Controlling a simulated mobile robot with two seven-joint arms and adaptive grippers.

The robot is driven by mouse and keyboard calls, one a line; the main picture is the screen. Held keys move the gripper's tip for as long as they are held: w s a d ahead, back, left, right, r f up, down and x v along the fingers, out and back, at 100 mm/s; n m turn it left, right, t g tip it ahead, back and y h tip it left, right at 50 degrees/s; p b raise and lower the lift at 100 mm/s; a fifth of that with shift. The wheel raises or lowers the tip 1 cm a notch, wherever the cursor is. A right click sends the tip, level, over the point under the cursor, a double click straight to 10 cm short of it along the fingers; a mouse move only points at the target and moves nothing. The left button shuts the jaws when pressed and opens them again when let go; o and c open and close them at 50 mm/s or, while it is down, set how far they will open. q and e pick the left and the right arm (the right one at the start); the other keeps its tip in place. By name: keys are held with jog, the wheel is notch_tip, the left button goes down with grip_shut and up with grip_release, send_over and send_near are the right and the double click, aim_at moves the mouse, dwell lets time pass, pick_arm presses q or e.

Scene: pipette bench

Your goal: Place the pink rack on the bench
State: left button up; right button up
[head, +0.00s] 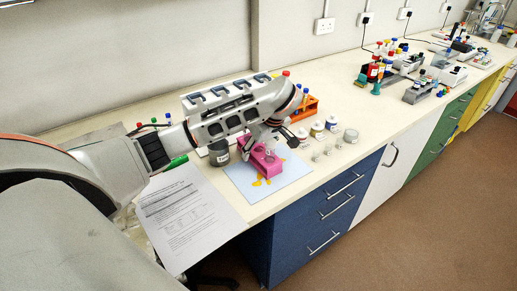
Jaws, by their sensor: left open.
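The pink rack (266,165) is on a pale blue sheet (238,178) with yellow marks, near the bench's front edge. It looks upright, and it seems to rest on the sheet. My left gripper (266,143) is over the rack's far part, with its fingers open close around or just above it. Whether the fingers touch the rack cannot be told, as the gripper hides part of it. The bench (345,105) is a long cream top over coloured drawers. My right gripper is not in view.
Several small jars (331,123) stand right of the rack, with an orange rack (308,106) behind. A dark grey pot (218,153) and printed paper (188,213) lie to the left. Bare bench lies right of the jars, before the crowded far part.

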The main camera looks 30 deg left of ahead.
pick_arm(q)
jog(key=shift+d+r, duration=0.15)
jog(key=shift+r, duration=0.4)
jog(key=v, duration=1.1)
jog(key=shift+r, duration=0.1)
